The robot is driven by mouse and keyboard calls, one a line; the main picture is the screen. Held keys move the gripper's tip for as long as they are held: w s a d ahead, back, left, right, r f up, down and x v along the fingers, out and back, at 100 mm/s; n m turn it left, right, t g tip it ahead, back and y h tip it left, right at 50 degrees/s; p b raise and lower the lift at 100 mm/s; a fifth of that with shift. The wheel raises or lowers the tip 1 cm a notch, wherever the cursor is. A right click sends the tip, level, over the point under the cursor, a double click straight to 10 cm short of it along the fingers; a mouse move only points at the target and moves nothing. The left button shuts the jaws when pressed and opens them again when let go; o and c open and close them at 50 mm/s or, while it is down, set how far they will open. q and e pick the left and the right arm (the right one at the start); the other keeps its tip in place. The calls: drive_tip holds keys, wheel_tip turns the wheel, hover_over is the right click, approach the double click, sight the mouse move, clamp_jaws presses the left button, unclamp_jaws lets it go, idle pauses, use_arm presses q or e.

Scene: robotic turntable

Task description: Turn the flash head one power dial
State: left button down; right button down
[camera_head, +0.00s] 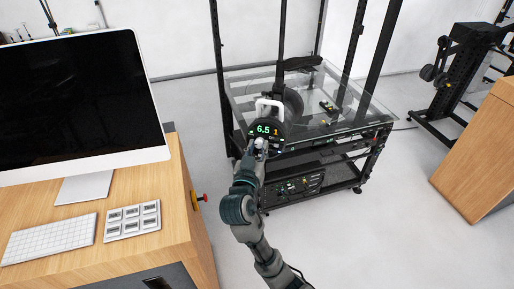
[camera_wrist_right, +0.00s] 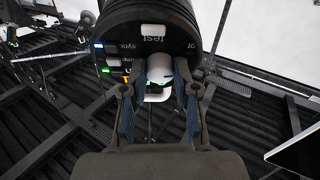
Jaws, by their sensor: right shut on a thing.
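The flash head (camera_head: 266,131) is a black round unit with a green "6.5" and a yellow "1" on its display and a white handle on top. It stands at the front left of the glass-topped turntable frame. In the right wrist view the flash head (camera_wrist_right: 150,30) fills the top, with a "test" button and small lit buttons. My right gripper (camera_head: 259,150) reaches up to its lower face. In the wrist view the right gripper (camera_wrist_right: 158,85) is shut on the pale round power dial (camera_wrist_right: 160,68), one finger each side. My left gripper is out of view.
A wooden desk (camera_head: 180,195) with a monitor (camera_head: 85,100), keyboard (camera_head: 48,238) and button pad (camera_head: 132,221) stands left. The glass-topped turntable (camera_head: 320,110) has black posts. A wooden block (camera_head: 485,150) and black stand are at right. Floor between is clear.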

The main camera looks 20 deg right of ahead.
drive_tip(key=shift+a, duration=0.2)
drive_tip(key=shift+r+n+p, duration=0.1)
drive_tip(key=shift+n+p, duration=0.2)
drive_tip(key=shift+p, duration=0.05)
drive_tip(key=n+y+p, duration=0.1)
drive_tip(key=n+p, duration=0.1)
drive_tip(key=n+y+p, duration=0.1)
drive_tip(key=n+p, duration=0.2)
drive_tip(key=shift+d+r+t, duration=0.15)
drive_tip(key=shift+r+t, duration=0.05)
drive_tip(key=shift+t, duration=0.1)
drive_tip(key=shift+n+p, duration=0.3)
drive_tip(key=shift+n, duration=0.3)
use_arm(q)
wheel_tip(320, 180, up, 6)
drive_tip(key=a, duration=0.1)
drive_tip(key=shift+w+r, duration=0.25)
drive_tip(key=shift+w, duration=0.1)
use_arm(e)
drive_tip(key=shift+d+f+n+y, duration=0.1)
drive_tip(key=shift+n+y, duration=1)
drive_tip(key=shift+n, duration=0.9)
